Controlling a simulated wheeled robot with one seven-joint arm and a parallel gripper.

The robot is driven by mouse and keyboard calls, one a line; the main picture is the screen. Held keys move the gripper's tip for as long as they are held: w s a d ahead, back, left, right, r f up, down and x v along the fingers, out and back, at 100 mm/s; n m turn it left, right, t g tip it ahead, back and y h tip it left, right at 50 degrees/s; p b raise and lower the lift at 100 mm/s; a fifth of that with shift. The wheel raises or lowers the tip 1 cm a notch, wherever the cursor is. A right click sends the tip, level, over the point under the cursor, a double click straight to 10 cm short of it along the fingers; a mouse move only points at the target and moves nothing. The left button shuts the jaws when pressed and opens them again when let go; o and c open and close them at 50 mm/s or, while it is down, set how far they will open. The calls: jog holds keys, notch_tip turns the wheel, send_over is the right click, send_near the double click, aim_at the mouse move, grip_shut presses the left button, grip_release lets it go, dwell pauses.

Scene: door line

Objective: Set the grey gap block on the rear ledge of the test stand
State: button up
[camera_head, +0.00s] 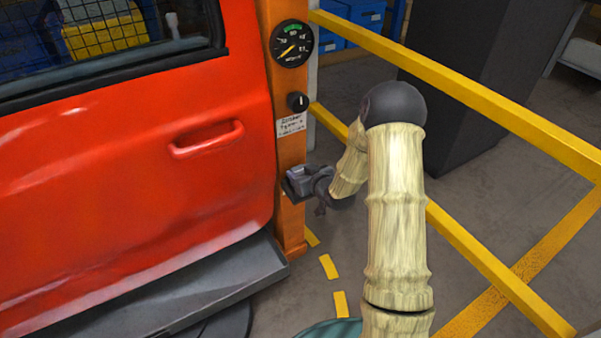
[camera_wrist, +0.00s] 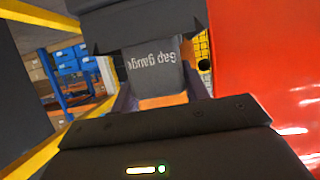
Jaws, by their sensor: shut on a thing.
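The grey gap block (camera_wrist: 155,68), lettered "Gap gauge", is between the fingers of my gripper (camera_wrist: 160,90) in the wrist view, its lettering upside down. My gripper is shut on it. In the head view, the block (camera_head: 299,174) and my gripper (camera_head: 315,181) are at a small dark ledge (camera_head: 290,189) low on the orange post of the test stand (camera_head: 289,220). The block appears to be over or on this ledge; I cannot tell whether it touches. My gripper covers part of the ledge. A dark slab also shows beyond the block in the wrist view.
A red door (camera_head: 130,180) with a handle (camera_head: 207,139) stands left of the post, above a grey sill (camera_head: 150,290). The post carries a round gauge (camera_head: 292,44), a knob (camera_head: 297,101) and a label. Yellow rails (camera_head: 470,90) run along the right, near my arm.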

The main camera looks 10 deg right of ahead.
jog(key=o, duration=1.1)
jog(key=shift+r, duration=0.15)
jog(key=p+v, duration=0.2)
jog(key=v, duration=1)
jog(key=shift+a, duration=0.1)
